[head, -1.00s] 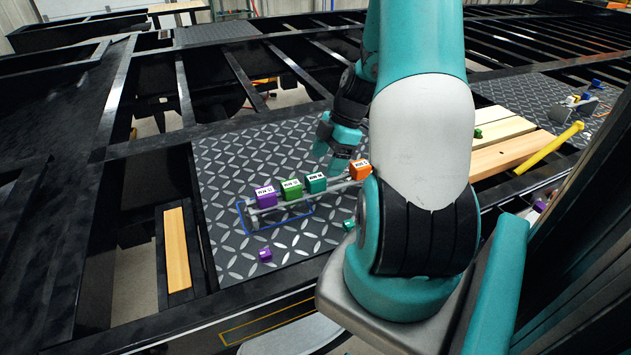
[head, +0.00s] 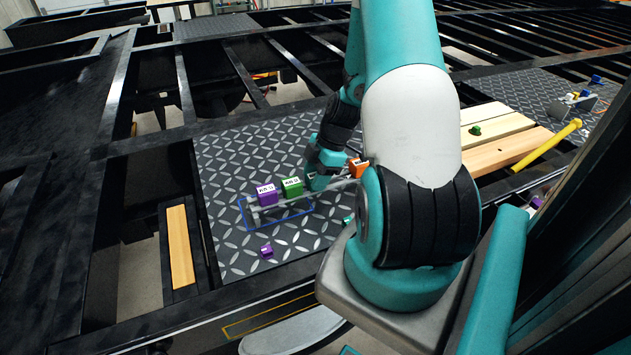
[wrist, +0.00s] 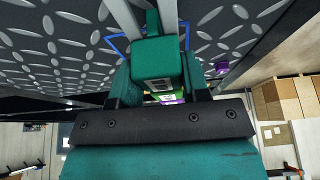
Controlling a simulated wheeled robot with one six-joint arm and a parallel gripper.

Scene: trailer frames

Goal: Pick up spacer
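Several coloured labelled blocks, which may be the spacers, sit in a row on a grey rail. They are a purple block (head: 267,194), a green block (head: 292,188), a teal block (wrist: 157,62) and an orange block (head: 357,168). My gripper (head: 318,178) is down at the teal block's place in the row and hides most of that block in the head view. In the wrist view the teal block is between the two teal fingers, one at each side. I cannot tell whether the fingers press on it. The green and purple blocks show partly behind it.
The rail stands on a diamond-pattern plate (head: 230,160), with a blue outline (head: 277,224) around its left end. A small purple piece (head: 266,251) lies in front. Wooden boards (head: 505,130) and a yellow bar (head: 545,148) are at right. Open frame gaps lie left and behind.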

